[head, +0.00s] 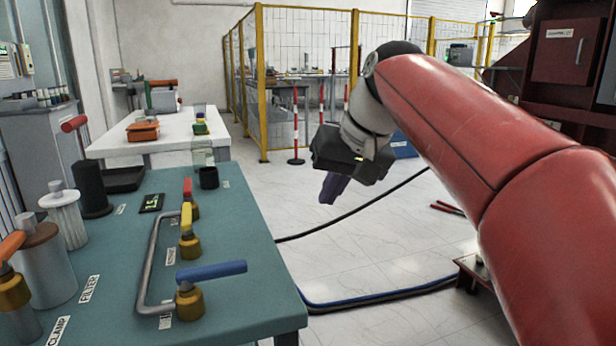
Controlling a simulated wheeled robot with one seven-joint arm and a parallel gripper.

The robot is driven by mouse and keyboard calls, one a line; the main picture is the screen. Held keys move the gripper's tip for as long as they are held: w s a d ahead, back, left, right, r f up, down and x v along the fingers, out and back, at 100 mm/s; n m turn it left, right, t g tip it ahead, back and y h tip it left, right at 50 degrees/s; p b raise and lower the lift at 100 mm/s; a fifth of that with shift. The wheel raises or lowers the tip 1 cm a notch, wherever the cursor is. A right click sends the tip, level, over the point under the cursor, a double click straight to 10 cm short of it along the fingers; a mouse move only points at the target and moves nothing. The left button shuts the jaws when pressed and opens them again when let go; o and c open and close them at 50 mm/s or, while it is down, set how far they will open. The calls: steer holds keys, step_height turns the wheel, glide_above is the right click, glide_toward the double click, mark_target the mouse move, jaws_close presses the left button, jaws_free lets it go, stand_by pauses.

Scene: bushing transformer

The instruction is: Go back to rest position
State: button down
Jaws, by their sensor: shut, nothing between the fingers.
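My gripper (333,188) hangs from the end of my red arm, near the middle of the head view. Its dark fingers point down and are together, with nothing in them. It is in free air over the white floor, to the right of the green table (225,255) and apart from it. The wrist block above the fingers is dark, with a light grey link behind it.
The green table holds valves with blue (212,270), yellow (186,217) and red handles, a grey pipe and a black cylinder (91,189). A white table (165,146) stands behind.

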steer(key=s+d+f+h, duration=0.1)
steer(key=s+d+f, duration=0.3)
steer(key=s+f, duration=0.2)
steer(key=s+d+f+m+t+h, duration=0.1)
steer(key=s+d+f, duration=0.2)
steer(key=s+f, duration=0.4)
steer(key=s+d+f+m+h, duration=0.1)
steer(key=s+d+f+h, duration=0.1)
steer(key=s+d+f, duration=0.2)
steer(key=s+f, duration=0.3)
steer(key=f, duration=0.3)
steer(key=shift+d, duration=0.35)
steer(key=shift+d, duration=0.15)
